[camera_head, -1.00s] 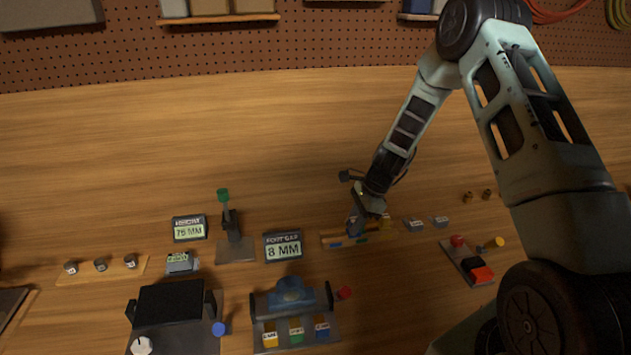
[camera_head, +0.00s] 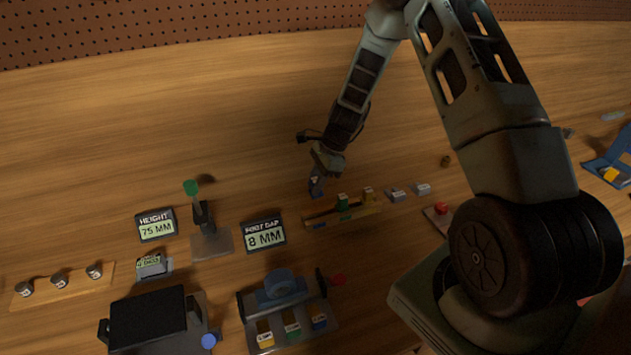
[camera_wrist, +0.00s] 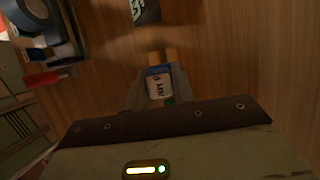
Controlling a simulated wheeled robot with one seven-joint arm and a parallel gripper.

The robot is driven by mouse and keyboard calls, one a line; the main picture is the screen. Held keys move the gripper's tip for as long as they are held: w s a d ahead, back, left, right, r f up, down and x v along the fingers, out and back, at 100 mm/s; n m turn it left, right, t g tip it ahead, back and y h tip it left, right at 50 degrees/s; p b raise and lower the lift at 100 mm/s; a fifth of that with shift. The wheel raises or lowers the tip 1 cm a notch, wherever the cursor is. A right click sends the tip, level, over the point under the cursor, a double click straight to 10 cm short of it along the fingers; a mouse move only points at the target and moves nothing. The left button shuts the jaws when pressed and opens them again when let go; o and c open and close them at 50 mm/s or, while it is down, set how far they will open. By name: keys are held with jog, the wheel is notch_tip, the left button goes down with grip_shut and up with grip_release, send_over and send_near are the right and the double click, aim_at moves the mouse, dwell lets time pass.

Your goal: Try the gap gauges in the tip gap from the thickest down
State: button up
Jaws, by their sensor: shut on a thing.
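My gripper (camera_head: 322,172) is shut on a blue gap gauge (camera_head: 315,187) and holds it above the bench, behind the wooden gauge rack (camera_head: 322,221). The wrist view shows the blue gauge (camera_wrist: 160,82) between both fingers, with a white label too small to read surely. A green gauge (camera_head: 343,202) and a yellow gauge (camera_head: 368,194) stand in the rack. The blue ring-shaped duct (camera_head: 280,284) sits on a fixture at the front middle; it also shows at the top left of the wrist view (camera_wrist: 28,14). Its tip gap cannot be made out.
A display (camera_head: 264,235) reads 8 MM and another (camera_head: 156,225) reads 75 MM. A stand with a green top (camera_head: 204,217) is between them. Yellow, green and blue labelled blocks (camera_head: 291,325) line the fixture's front. A black box (camera_head: 148,317) is to its left. The bench behind is clear.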

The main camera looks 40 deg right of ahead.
aim_at(316, 199)
jog(key=shift+f+b, duration=2.05)
jog(key=shift+f, duration=1.05)
jog(key=shift+f+b, duration=0.9)
jog(key=shift+f, duration=0.45)
jog(key=o, duration=1.1)
jog(key=shift+c, duration=0.2)
jog(key=shift+r, duration=0.15)
jog(key=b+v, duration=0.3)
jog(key=v, duration=1.4)
jog(key=shift+b, duration=0.4)
jog(key=shift+s, duration=0.1)
